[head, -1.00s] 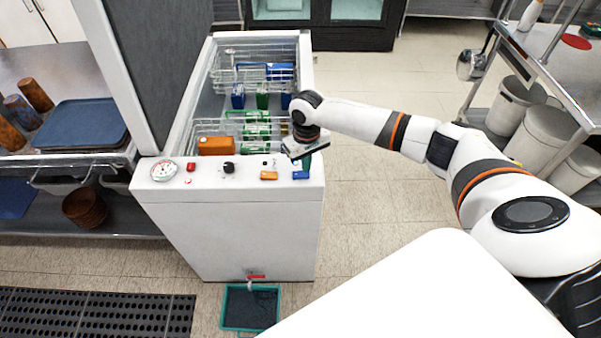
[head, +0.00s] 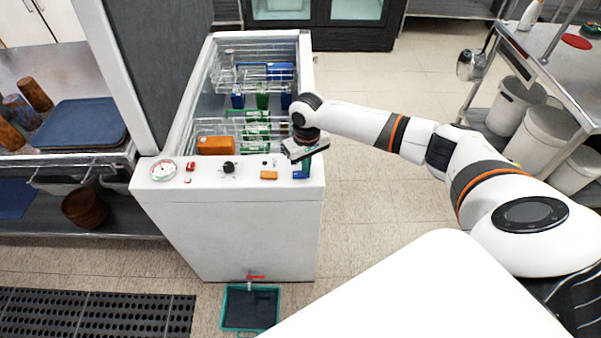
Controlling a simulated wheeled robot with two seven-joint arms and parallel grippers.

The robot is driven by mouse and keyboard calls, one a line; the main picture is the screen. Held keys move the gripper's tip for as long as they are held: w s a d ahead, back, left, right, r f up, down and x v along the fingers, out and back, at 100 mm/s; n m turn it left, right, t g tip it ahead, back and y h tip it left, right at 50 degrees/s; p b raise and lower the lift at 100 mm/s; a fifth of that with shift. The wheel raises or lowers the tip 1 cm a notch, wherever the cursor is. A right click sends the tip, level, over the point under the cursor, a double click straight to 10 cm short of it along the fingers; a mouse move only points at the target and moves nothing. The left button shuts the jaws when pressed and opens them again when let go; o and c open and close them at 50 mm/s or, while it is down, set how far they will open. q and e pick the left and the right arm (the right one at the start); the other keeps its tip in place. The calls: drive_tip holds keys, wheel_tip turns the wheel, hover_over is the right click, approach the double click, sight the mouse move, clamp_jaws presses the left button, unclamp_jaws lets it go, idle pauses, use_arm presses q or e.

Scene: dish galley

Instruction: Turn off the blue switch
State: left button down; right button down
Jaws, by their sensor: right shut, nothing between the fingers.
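The blue switch (head: 298,174) is at the right end of the white machine's front ledge. Its upper part is partly hidden by my right gripper, and I cannot tell which way it is set. My right gripper (head: 305,155) hangs directly over the switch, pointing down, with its arm reaching in from the right. It is shut and holds nothing. I cannot tell whether its fingertips touch the switch. My left gripper is not in view.
An orange switch (head: 269,175), a black knob (head: 229,167), red buttons (head: 191,166) and a round gauge (head: 164,170) share the ledge. Behind it, the open machine holds wire racks (head: 240,126) with several coloured items. A raised grey panel (head: 160,70) stands at left.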

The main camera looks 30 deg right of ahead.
drive_tip(key=shift+f, duration=0.55)
drive_tip(key=shift+r, duration=0.1)
wheel_tip(320, 180, up, 7)
drive_tip(key=p, duration=0.8)
idle(0.6)
